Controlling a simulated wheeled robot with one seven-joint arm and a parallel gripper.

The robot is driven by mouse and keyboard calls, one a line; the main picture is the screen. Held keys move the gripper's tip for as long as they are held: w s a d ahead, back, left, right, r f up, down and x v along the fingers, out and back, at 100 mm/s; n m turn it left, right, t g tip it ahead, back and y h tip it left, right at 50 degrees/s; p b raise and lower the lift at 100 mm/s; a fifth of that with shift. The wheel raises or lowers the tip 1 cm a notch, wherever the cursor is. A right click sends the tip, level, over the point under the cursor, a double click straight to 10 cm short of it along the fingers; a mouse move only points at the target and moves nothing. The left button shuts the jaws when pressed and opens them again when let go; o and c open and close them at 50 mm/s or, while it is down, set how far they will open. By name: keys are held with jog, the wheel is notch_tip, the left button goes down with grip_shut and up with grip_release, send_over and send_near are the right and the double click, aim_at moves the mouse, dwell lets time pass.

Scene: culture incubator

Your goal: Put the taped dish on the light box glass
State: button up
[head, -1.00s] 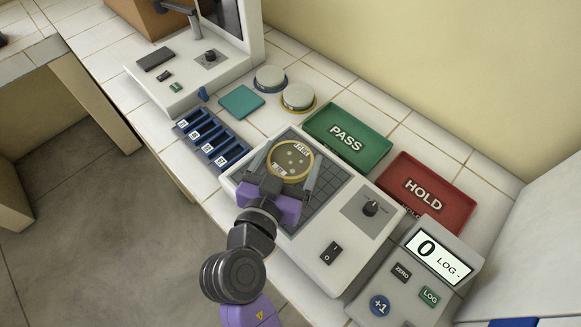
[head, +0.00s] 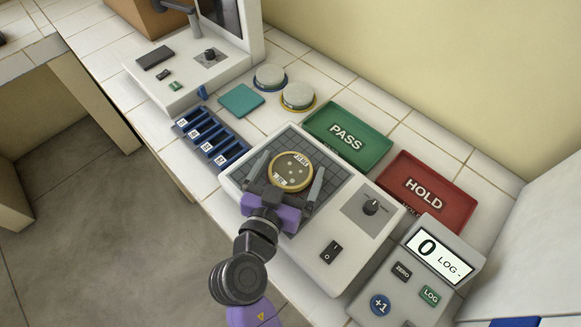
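The taped dish (head: 291,171) is round with a yellow rim, pale spots and white label patches. It lies flat on the dark gridded glass (head: 335,184) of the light box (head: 312,243). My gripper (head: 291,175) has one finger on each side of the dish, with narrow gaps showing between the fingers and the rim. The gripper looks open, and its purple body is at the near edge of the glass.
A green PASS tray (head: 347,137) and a red HOLD tray (head: 427,193) stand behind the light box. A blue rack (head: 211,138), a teal pad (head: 241,101) and two lidded dishes (head: 270,77) are farther left. A counter device (head: 430,265) stands at right.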

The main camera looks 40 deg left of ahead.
jog(key=shift+r, duration=0.1)
jog(key=shift+r+p, duration=0.25)
jog(key=shift+p, duration=0.15)
jog(key=b+v, duration=0.2)
jog(key=v, duration=1)
jog(key=shift+f, duration=0.15)
